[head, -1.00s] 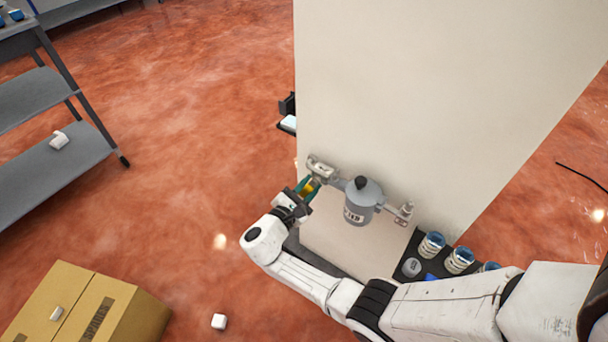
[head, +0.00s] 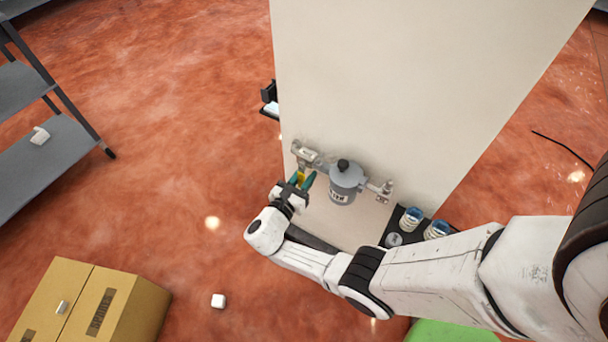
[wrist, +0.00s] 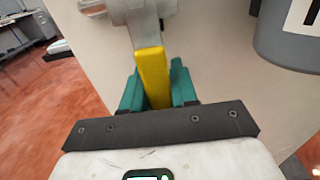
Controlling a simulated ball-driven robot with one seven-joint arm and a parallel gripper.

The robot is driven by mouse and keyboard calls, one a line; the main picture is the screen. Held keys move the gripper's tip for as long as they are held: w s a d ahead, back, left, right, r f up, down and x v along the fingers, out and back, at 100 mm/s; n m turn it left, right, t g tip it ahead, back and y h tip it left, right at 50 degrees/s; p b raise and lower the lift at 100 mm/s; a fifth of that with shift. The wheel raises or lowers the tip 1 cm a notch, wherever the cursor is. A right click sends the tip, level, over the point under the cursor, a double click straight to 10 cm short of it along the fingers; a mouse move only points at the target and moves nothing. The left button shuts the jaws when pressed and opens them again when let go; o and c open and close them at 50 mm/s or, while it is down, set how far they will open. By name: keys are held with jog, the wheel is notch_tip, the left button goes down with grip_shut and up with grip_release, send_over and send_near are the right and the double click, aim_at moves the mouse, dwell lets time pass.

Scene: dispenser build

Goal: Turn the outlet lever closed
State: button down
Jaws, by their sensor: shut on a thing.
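The outlet lever has a yellow handle (wrist: 153,78) that hangs down from a metal fitting (wrist: 140,15) in the wrist view. In the head view the fitting (head: 304,153) is on the cream wall panel, left of the grey canister (head: 344,182). My gripper (head: 301,181) has teal fingers, which also show in the wrist view (wrist: 157,92). They are shut on the yellow handle, one finger on each side of it.
A grey shelf (head: 50,165) stands at left.

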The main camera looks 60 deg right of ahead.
jog(key=c, duration=1)
grip_release()
jog(key=shift+o, duration=0.2)
jog(key=shift+a, duration=0.1)
jog(key=a, duration=1)
jog(key=shift+s+a, duration=0.2)
jog(key=shift+a, duration=0.15)
